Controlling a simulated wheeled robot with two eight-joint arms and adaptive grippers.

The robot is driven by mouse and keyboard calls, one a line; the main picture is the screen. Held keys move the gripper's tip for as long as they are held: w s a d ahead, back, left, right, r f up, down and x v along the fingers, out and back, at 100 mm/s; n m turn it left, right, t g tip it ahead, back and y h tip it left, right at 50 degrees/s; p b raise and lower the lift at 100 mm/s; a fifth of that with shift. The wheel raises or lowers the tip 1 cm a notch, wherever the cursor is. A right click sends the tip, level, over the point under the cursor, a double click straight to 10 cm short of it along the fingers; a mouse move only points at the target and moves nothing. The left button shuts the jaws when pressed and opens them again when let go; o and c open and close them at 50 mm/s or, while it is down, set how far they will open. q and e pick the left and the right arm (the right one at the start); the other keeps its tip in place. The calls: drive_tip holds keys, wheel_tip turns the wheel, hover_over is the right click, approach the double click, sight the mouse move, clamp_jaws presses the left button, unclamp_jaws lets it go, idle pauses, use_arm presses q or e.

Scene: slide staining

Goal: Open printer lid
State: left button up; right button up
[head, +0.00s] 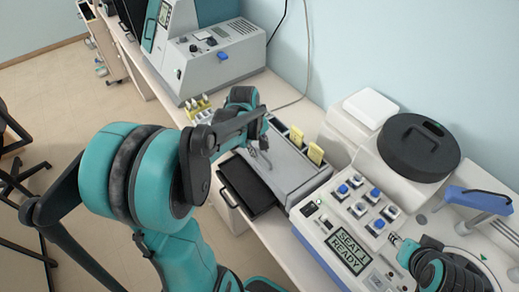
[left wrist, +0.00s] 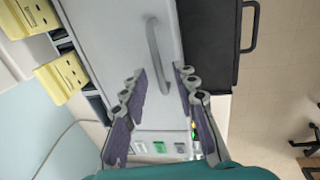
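The printer (head: 291,172) is a pale grey box on the bench, mid-right of the head view. Its flat lid (left wrist: 115,25) fills the upper middle of the left wrist view and looks closed. A grey bar handle (left wrist: 153,48) stands on the lid. My left gripper (head: 262,152) is over the printer. In the left wrist view my left gripper (left wrist: 162,72) is open, its fingers on either side of the handle's near end, with nothing visibly clasped. My right gripper (head: 396,240) is low over the control panel; its finger gap is too small to read.
A black tray (head: 246,187) juts from the printer's front. Yellow blocks (head: 316,153) sit at its rear. A grey-teal machine (head: 212,60) stands farther back.

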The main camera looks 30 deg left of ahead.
use_arm(q)
drive_tip(key=shift+c, duration=0.3)
clamp_jaws()
